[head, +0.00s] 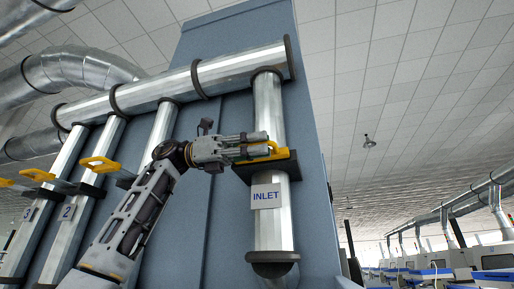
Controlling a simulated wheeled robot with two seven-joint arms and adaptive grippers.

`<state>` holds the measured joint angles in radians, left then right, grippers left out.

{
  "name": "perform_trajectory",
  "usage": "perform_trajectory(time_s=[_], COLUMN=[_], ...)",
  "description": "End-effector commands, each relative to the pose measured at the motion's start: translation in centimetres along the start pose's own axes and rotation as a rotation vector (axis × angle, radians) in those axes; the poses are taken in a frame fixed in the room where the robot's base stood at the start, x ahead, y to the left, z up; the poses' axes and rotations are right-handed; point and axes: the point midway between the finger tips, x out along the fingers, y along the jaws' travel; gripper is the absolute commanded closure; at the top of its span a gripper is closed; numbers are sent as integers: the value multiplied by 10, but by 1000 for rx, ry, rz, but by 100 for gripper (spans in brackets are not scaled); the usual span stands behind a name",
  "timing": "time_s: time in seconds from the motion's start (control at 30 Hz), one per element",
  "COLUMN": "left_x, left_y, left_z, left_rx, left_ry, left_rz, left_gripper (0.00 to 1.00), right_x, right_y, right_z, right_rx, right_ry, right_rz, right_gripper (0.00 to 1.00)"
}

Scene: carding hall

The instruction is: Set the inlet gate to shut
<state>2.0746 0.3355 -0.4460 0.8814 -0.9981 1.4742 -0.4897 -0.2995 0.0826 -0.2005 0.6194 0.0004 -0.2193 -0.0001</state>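The inlet gate (287,167) is a dark slide plate in a collar across the vertical metal duct on the right of the blue cabinet. A white INLET label (266,196) hangs just below it. Its yellow handle (275,153) lies close in front of the duct. My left gripper (263,143) reaches in from the left, with its fingertips at the handle and partly covering it. The fingers look slightly apart, but I cannot tell whether they grip the handle. My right gripper is not in view.
Other ducts labelled 2 (68,212) and 3 (28,213) stand on the left, with yellow gate handles (99,163) jutting out leftward. A horizontal duct (240,70) runs above the arm. Machines (495,262) stand far right; the air right of the cabinet is clear.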

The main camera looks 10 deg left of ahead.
Motion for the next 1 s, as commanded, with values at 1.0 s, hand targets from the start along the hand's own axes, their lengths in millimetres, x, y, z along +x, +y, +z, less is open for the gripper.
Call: perform_trajectory(time_s=[1.0], left_x=[-115], left_y=[-4], left_z=[2], left_rx=[3], left_ry=[2], left_rz=[-3], left_gripper=[80], right_x=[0], right_y=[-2], right_z=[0], right_rx=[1], right_ry=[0], right_rz=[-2], right_gripper=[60])
